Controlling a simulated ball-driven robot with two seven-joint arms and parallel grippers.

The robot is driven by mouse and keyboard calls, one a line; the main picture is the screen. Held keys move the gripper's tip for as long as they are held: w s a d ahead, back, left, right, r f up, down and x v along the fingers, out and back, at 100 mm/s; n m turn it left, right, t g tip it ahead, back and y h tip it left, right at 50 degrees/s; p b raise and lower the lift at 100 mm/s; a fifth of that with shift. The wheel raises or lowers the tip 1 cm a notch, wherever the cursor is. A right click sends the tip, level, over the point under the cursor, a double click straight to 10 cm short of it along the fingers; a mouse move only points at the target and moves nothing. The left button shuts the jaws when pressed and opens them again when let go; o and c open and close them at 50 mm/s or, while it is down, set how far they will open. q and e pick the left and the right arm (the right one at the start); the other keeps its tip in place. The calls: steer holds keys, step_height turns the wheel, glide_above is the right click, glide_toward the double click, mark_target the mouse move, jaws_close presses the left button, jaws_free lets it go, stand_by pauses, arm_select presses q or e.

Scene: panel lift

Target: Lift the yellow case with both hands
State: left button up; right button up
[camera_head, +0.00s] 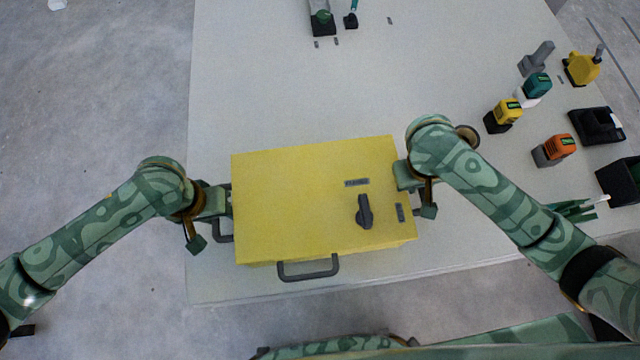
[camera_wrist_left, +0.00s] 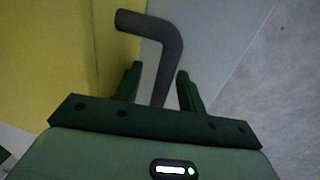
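The yellow case (camera_head: 300,195) lies flat near the front edge of the white table, with a dark knob and small labels on its top. A dark handle (camera_head: 308,270) is on its front side. My left gripper (camera_head: 214,203) is at the case's left side. In the left wrist view, the dark left side handle (camera_wrist_left: 168,60) runs between the two fingers of my left gripper (camera_wrist_left: 158,90), with gaps beside it, so the fingers look open around it. My right gripper (camera_head: 422,190) is at the case's right side by another dark handle; its fingertips are mostly hidden.
On the right of the white table (camera_head: 290,80) stand a yellow tool (camera_head: 506,112), an orange tool (camera_head: 558,149), a teal tool (camera_head: 536,86) and a black tray (camera_head: 597,125). Small items (camera_head: 322,22) stand at the far edge. The table behind the case is clear.

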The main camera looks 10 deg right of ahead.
arm_select(q)
steer(key=shift+d+f, duration=0.1)
steer(key=shift+f, duration=0.35)
arm_select(e)
steer(key=shift+d+f, duration=0.15)
steer(key=shift+f, duration=0.3)
arm_select(q)
steer(key=c, duration=0.4)
arm_select(e)
steer(key=c, duration=0.4)
arm_select(q)
jaws_close()
arm_select(e)
jaws_close()
arm_select(q)
steer(key=shift+r, duration=0.1)
arm_select(e)
steer(key=shift+w+r, duration=0.1)
